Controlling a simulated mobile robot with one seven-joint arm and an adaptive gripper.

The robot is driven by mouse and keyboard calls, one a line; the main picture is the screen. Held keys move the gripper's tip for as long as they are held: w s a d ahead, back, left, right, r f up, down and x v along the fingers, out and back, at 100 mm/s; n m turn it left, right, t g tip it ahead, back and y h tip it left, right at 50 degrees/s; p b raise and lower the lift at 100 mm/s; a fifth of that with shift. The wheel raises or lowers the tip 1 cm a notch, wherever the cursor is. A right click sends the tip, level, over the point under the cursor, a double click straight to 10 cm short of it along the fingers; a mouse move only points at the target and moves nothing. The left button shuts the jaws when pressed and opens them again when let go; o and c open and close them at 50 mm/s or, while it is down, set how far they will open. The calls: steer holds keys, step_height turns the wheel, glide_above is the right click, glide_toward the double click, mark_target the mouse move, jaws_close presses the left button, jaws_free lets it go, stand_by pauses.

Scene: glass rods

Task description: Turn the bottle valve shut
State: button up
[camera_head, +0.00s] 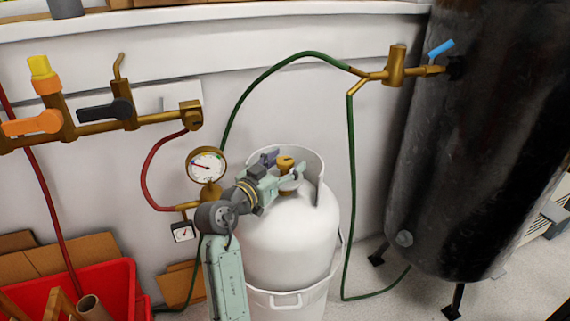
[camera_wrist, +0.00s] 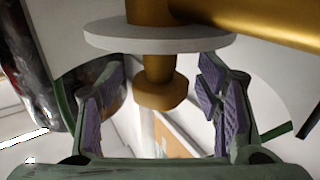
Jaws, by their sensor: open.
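The white gas bottle (camera_head: 290,240) stands upright near the wall, with its brass valve (camera_head: 286,162) inside the collar at the top. My gripper (camera_head: 284,166) is at this valve, its fingers open and reaching in from the left. In the wrist view, my open gripper (camera_wrist: 160,80) has one purple-padded finger on each side of the brass stem and nut (camera_wrist: 160,93). Clear gaps show between pads and nut. A pale grey disc (camera_wrist: 160,40) sits on the stem just beyond the fingertips. Part of the valve is hidden by my gripper in the head view.
A pressure gauge (camera_head: 207,165) stands close left of my gripper. Green hose (camera_head: 290,58) arches behind the bottle; red hose (camera_head: 150,165) hangs left. A black tank (camera_head: 465,150) stands right. The collar (camera_head: 316,160) surrounds the valve closely. A red crate (camera_head: 115,285) is lower left.

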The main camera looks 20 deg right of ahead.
mark_target(279, 168)
steer(key=v, duration=0.7)
steer(key=shift+s+a, duration=0.15)
steer(key=shift+a, duration=0.1)
